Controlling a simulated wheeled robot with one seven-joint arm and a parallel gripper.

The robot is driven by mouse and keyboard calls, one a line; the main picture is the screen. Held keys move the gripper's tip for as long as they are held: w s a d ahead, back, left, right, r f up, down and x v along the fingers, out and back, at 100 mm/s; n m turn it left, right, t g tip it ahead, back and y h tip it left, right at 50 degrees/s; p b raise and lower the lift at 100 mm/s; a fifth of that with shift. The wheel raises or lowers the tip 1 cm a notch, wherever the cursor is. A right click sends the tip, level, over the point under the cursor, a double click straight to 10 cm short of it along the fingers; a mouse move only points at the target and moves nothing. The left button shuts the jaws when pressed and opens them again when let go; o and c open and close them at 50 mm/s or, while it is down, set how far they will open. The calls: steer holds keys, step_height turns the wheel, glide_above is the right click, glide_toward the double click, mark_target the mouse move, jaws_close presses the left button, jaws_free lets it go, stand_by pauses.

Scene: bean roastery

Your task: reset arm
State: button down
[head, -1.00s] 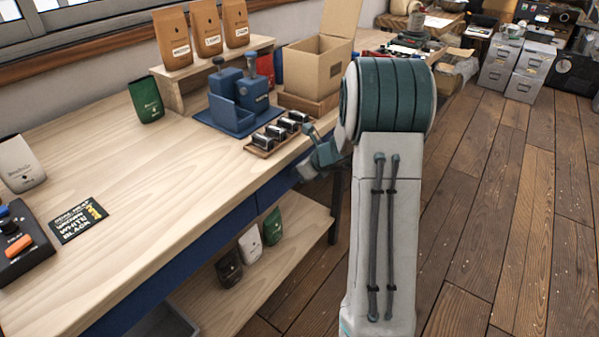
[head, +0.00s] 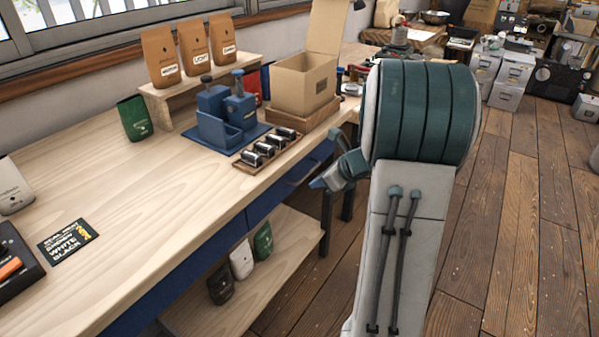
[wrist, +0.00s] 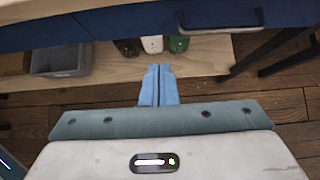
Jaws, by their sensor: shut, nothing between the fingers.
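My gripper (head: 317,185) shows in the head view just off the front edge of the wooden workbench (head: 140,205), partly hidden behind my own arm. In the wrist view my gripper (wrist: 158,68) has its two blue fingers together with nothing between them. It points toward the lower shelf (wrist: 200,62) and the floor, and touches nothing that I can see.
On the bench stand a tray of dark canisters (head: 246,163), a blue stand (head: 225,115), an open cardboard box (head: 303,85), several coffee bags (head: 193,46) and a card (head: 68,240). Small bags (head: 242,258) stand on the lower shelf. Wooden floor (head: 500,230) at right is clear.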

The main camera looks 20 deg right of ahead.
steer(key=s+a+r+n+g+p, duration=0.4)
steer(key=s+a+r+n+p, duration=0.3)
steer(key=s+a+r+n, duration=0.65)
steer(key=s+a+r+n+h+p, duration=0.1)
steer(key=s+r+n+h+p, duration=0.3)
steer(key=s+n, duration=0.6)
steer(key=shift+a+n+g+h+p, duration=0.3)
steer(key=shift+n+h+p, duration=0.25)
steer(key=shift+n, duration=2.2)
steer(key=shift+r, duration=0.1)
